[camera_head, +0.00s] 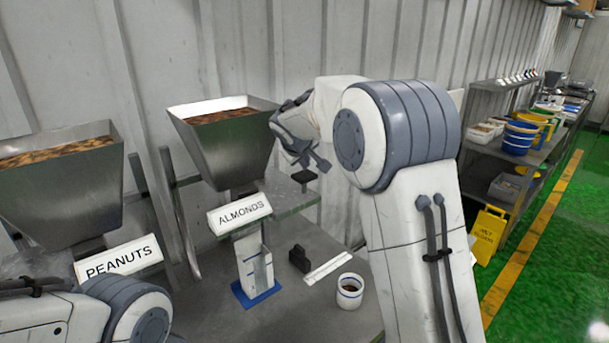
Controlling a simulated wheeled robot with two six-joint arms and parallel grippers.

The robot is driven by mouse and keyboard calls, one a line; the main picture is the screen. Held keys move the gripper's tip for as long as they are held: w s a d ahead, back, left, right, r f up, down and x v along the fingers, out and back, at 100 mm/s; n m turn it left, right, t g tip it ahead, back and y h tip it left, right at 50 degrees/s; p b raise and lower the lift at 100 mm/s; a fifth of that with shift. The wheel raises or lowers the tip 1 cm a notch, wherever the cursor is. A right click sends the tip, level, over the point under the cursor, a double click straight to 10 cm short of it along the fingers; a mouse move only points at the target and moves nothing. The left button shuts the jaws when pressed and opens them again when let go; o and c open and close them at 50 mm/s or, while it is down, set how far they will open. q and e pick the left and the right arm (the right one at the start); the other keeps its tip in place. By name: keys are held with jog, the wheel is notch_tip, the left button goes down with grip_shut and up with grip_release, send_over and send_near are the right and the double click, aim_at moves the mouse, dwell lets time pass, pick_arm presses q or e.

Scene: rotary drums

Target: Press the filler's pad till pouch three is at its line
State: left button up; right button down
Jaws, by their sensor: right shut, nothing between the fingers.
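The almonds filler is a steel hopper (228,150) of brown nuts with a sign reading ALMONDS (239,213). A small black pad (304,177) shows to the right of its lower part. My right gripper (323,166) is shut and empty, just above and to the right of the pad; I cannot tell whether they touch. A white pouch (262,270) stands upright below the spout on a blue base (256,294).
A peanuts hopper (60,190) stands at the left with its sign (118,258). A small black object (299,258), a white strip (328,267) and a white cup (349,291) sit on the grey table right of the pouch. Shelves (500,155) with tubs stand farther right.

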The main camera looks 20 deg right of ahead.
aim_at(305, 176)
jog(key=shift+f, duration=0.1)
dwell(0.7)
jog(key=shift+f+b, duration=0.3)
jog(key=shift+b, duration=0.25)
jog(key=shift+f+b, duration=1.7)
jog(key=shift+f, duration=0.05)
dwell(1.2)
jog(key=shift+r, duration=0.15)
jog(key=shift+r+p, duration=1.55)
jog(key=shift+r, duration=0.45)
notch_tip(305, 176, up, 5)
jog(key=p, duration=0.4)
jog(key=shift+r, duration=0.1)
